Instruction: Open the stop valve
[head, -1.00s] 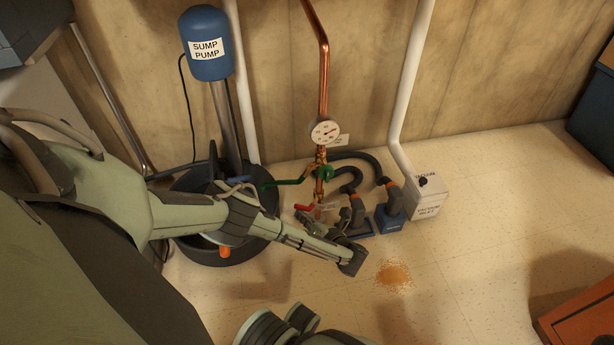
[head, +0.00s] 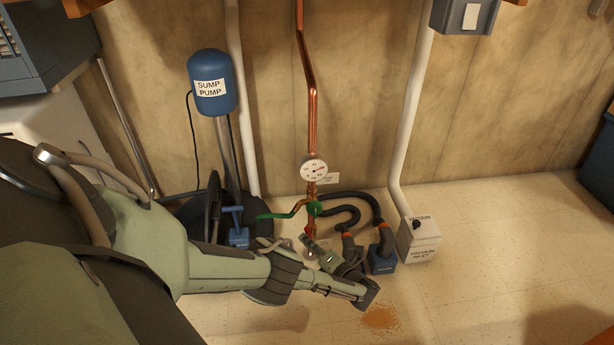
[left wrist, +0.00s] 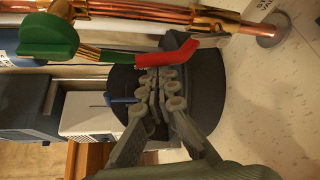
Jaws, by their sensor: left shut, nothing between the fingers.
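The copper pipe (head: 312,110) carries a white gauge (head: 314,170), a green round knob (head: 315,208) and a green lever (head: 276,216) pointing left. Lower on the pipe is a red handle (head: 309,231), largely hidden by my left gripper (head: 305,241). In the left wrist view the red handle (left wrist: 178,53) lies just beyond the fingertips of my left gripper (left wrist: 157,74), which are together with nothing between them. I cannot tell whether they touch it. The green knob (left wrist: 48,38) shows to the left there. The valve labels are unreadable. My right gripper is out of view.
A blue sump pump (head: 212,83) stands left in a dark basin (head: 185,212). Dark hoses (head: 352,197) curve right of the pipe to a blue block (head: 382,259). A white vacuum inlet box (head: 419,240) stands farther right. Floor on the right is clear, except an orange-brown patch (head: 381,317).

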